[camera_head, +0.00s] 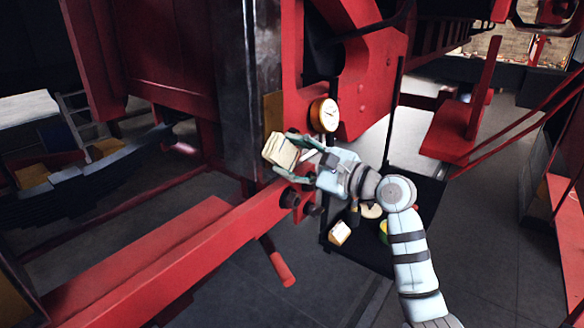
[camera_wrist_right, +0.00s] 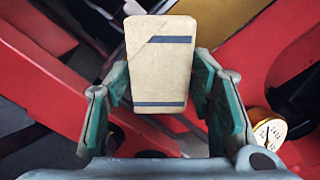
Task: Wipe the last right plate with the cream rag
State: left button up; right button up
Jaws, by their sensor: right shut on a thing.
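My right gripper (camera_head: 287,157) is shut on the cream rag (camera_head: 279,150), a folded block with blue stripes. In the right wrist view the rag (camera_wrist_right: 160,60) stands upright between the fingers (camera_wrist_right: 160,78). A yellow brass-coloured plate (camera_head: 273,112) is on the red machine just above the rag in the head view, partly hidden by it. In the right wrist view a yellow surface (camera_wrist_right: 215,12) shows behind the rag's top. I cannot tell whether the rag touches it. My left gripper is not in view.
A round brass gauge (camera_head: 324,115) sits right of the plate, close to my right gripper. A long red beam (camera_head: 150,262) runs below, with a red handle (camera_head: 278,265) hanging under it. A dark tray (camera_head: 372,262) with small items stands below my right arm.

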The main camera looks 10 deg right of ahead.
aim_at(288, 168)
jog(key=shift+r, duration=0.45)
jog(key=shift+f+b, duration=0.6)
jog(key=shift+f, duration=1.45)
jog(key=shift+s+d+r+p, duration=0.1)
jog(key=shift+s+d+p, duration=0.25)
jog(key=shift+p, duration=0.35)
jog(key=shift+v, duration=2.35)
jog(key=shift+s, duration=0.1)
